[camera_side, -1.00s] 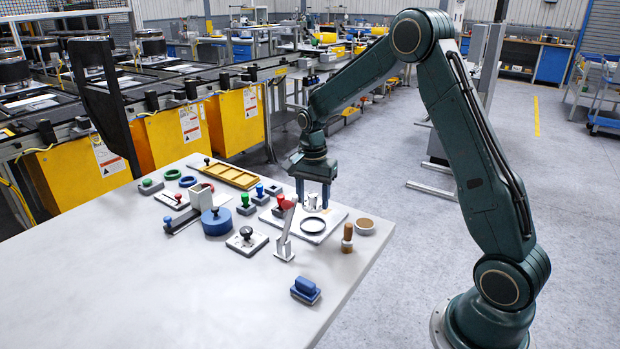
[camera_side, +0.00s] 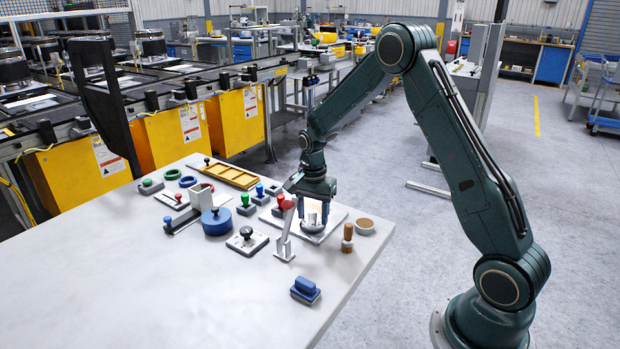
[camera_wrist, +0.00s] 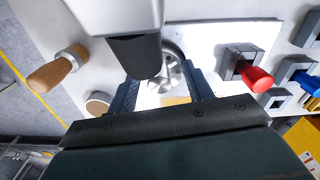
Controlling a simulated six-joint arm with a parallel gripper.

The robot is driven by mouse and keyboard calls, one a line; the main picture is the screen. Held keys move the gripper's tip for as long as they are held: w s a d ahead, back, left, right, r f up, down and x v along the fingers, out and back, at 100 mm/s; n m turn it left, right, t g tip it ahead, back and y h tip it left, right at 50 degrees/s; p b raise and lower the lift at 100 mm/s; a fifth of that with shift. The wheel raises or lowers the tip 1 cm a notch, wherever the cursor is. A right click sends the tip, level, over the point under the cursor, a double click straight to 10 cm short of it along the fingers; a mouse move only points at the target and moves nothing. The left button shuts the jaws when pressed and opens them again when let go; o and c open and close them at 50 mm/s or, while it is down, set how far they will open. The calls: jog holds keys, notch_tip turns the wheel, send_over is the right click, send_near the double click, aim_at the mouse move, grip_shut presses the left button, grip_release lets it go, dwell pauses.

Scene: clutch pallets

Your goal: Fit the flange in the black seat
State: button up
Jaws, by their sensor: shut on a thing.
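The flange (camera_wrist: 168,74) is a silvery round part with a hub, seen between my gripper's fingers in the wrist view. My gripper (camera_side: 314,214) is low over the white plate (camera_side: 333,213) and shut on the flange. Its dark fingers (camera_wrist: 163,92) flank the part in the wrist view. The black seat (camera_side: 312,230) is a dark ring on that plate, partly covered by the gripper and flange. In the wrist view its dark curved edge (camera_wrist: 179,49) shows beside the flange. I cannot tell whether the flange is fully down in the seat.
A grey lever stand (camera_side: 284,246) stands just left of the gripper. A red knob on a grey base (camera_wrist: 253,76) is close by. The table's front is mostly clear, with a blue-handled block (camera_side: 305,290).

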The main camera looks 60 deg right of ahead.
aim_at(313, 211)
jog(key=shift+f, duration=0.65)
jog(key=o, duration=1.2)
jog(key=shift+w+r, duration=0.1)
jog(key=shift+r, duration=6.55)
jog(key=shift+r, duration=0.1)
